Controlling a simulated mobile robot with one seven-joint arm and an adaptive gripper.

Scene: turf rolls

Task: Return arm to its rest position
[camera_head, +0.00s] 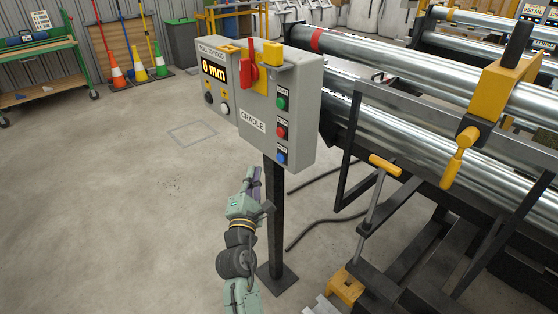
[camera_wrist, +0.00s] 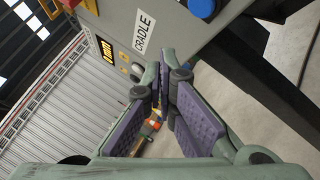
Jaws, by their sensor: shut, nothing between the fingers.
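My gripper (camera_wrist: 164,98) shows in the wrist view with its two purple-padded fingers closed together and nothing between them. In the head view my green arm reaches up from the bottom, and my gripper (camera_head: 256,183) is just left of the black post, below the grey control box (camera_head: 262,97). The box has a display reading 0 mm (camera_head: 214,70), a red lever (camera_head: 247,68), a CRADLE label (camera_head: 252,120), and green, red and blue buttons on its side. In the wrist view the box (camera_wrist: 120,20) is above the fingers. I cannot tell if the gripper touches the post.
Long metal rollers (camera_head: 400,115) in a black frame with yellow clamps (camera_head: 468,140) fill the right side. A black post (camera_head: 275,220) holds up the box. A cable (camera_head: 325,222) lies on the floor. Cones (camera_head: 138,66) and a green bench (camera_head: 40,62) stand far left. The left floor is clear.

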